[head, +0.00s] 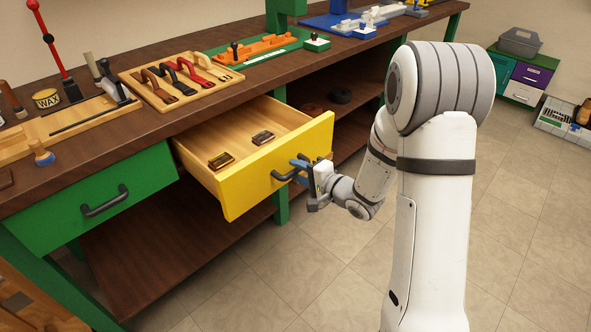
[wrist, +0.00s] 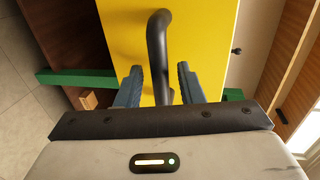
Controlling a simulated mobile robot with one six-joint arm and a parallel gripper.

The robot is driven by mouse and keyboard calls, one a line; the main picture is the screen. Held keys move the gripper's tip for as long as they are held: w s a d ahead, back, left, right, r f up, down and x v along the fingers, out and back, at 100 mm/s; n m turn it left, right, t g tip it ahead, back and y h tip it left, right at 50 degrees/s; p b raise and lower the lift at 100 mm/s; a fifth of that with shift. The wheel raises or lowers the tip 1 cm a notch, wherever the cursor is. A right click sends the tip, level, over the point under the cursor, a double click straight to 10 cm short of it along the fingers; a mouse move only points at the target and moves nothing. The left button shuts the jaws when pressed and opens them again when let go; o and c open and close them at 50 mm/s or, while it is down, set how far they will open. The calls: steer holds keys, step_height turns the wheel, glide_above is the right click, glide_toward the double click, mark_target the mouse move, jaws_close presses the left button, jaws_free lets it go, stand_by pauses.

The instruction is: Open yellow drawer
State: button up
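The yellow drawer (head: 273,168) is pulled well out of the workbench in the head view. Two small dark metal-and-wood pieces lie inside it, one nearer the middle (head: 263,137) and one at the left (head: 221,160). Its dark handle (head: 290,174) is on the front face. My gripper (head: 305,168) is at the handle's right end. In the wrist view, the handle (wrist: 160,50) runs between my two blue fingers (wrist: 158,84), with visible gaps on both sides. The fingers stand apart, and the yellow front (wrist: 200,40) is behind them.
A closed green drawer (head: 95,200) with a dark handle is left of the yellow one. The workbench top (head: 185,115) holds tools and trays. My arm stands at the right. The tiled floor (head: 330,270) in front is clear. Coloured cabinets (head: 527,75) stand at the far right.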

steer(key=p+v, duration=0.1)
steer(key=v, duration=0.5)
steer(key=shift+s+d, duration=0.2)
steer(key=s+d+r+n+g+h+p, duration=0.1)
steer(key=d+r+n+h+p, duration=0.1)
steer(key=d+r+h+p, duration=0.45)
steer(key=s+d+r+n+h+p, duration=0.2)
steer(key=d+r+h+p, duration=0.15)
steer(key=r, duration=0.55)
steer(key=s+r+n+g+p, duration=0.2)
steer(key=s+r, duration=0.3)
steer(key=s, duration=0.5)
steer(key=s+r+n+g+h+p, duration=0.1)
steer(key=s+r+n+g+p, duration=0.2)
steer(key=s, duration=0.7)
step_height(320, 180, up, 4)
steer(key=shift+a+f+g+p, duration=0.25)
steer(key=shift+a+g+p, duration=0.2)
steer(key=shift+g+p, duration=0.65)
